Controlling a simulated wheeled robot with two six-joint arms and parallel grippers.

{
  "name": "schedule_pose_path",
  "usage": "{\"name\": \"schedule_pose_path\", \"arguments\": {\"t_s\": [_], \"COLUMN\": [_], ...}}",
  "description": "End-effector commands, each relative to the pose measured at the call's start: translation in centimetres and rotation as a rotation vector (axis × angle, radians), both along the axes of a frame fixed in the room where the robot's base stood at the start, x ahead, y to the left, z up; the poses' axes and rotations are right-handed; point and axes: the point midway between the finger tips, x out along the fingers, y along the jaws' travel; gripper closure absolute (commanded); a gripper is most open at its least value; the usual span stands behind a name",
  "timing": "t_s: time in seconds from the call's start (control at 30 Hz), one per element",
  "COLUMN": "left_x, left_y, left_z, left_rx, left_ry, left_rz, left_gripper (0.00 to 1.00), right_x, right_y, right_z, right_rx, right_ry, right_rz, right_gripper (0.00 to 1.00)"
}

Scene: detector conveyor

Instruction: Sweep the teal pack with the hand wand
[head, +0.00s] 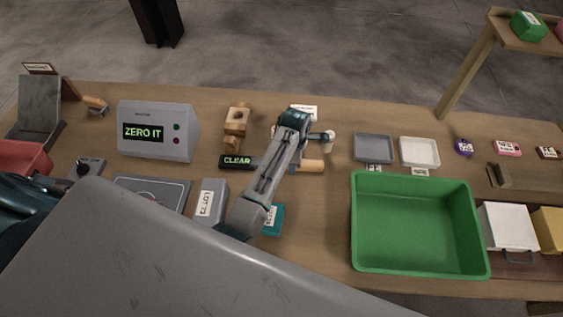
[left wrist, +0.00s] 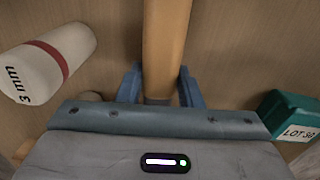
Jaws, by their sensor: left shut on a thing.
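The hand wand (head: 236,161) lies across the middle of the table. Its black head reads "CLEAR", and its wooden handle (head: 313,166) points right. My left gripper (left wrist: 159,88) is shut on the wooden handle, which also fills the top middle of the left wrist view (left wrist: 166,40). The teal pack (head: 273,221) lies nearer the front, partly behind my arm. In the left wrist view the teal pack (left wrist: 290,112) is at the right edge, labelled "LOT 38", apart from the gripper.
A grey console (head: 157,145) reads "ZERO IT". A grey pack (head: 207,203) labelled "LOT 73" lies left of the teal pack. A white "3 mm" cylinder (left wrist: 48,62) stands close to the gripper. A wooden stand (head: 236,120) is behind the wand, and a green bin (head: 418,181) is right.

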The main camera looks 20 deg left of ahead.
Motion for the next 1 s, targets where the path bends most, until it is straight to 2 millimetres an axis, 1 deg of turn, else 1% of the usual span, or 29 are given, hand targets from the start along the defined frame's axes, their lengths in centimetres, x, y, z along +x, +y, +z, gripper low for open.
{"name": "schedule_pose_path", "arguments": {"t_s": [0.07, 0.17, 0.43, 0.47, 0.5, 0.53, 0.6, 0.7, 1.0], "left_x": [0.1, 0.2, 0.2, 0.1, 0.1, 0.1, 0.1, 0.0, 0.0], "left_y": [0.0, 0.0, 0.0, 0.0, 0.0, 0.0, 0.0, 0.0, 0.0], "left_z": [0.5, 1.7, 7.0, 7.6, 8.4, 8.8, 9.5, 9.9, 10.0], "left_rx": [0.0, -0.001, -0.001, -0.001, 0.0, 0.001, 0.0, 0.0, 0.0], "left_ry": [-0.002, -0.007, -0.007, -0.007, -0.005, -0.005, -0.004, -0.001, -0.001], "left_rz": [0.0, 0.0, 0.001, 0.001, 0.0, 0.0, 0.0, 0.0, 0.0], "left_gripper": [1.0, 1.0, 1.0, 1.0, 1.0, 1.0, 1.0, 1.0, 1.0], "right_x": [0.0, 0.1, 0.1, 0.1, 0.1, 0.1, 0.1, 0.1, 0.1], "right_y": [0.1, 0.1, 0.0, 0.0, -0.1, -0.1, -0.2, -0.4, -0.6], "right_z": [-0.3, -0.9, -2.9, -3.0, -2.7, -2.6, -2.6, -2.6, -2.6], "right_rx": [0.001, 0.001, 0.0, -0.001, -0.001, -0.001, -0.003, -0.004, -0.006], "right_ry": [-0.001, -0.001, -0.002, -0.002, -0.002, -0.002, -0.002, -0.002, -0.002], "right_rz": [0.0, 0.0, 0.0, 0.0, 0.0, 0.001, 0.001, 0.002, 0.002], "right_gripper": [0.64, 0.64, 0.64, 0.64, 0.64, 0.64, 0.64, 0.64, 0.64]}}
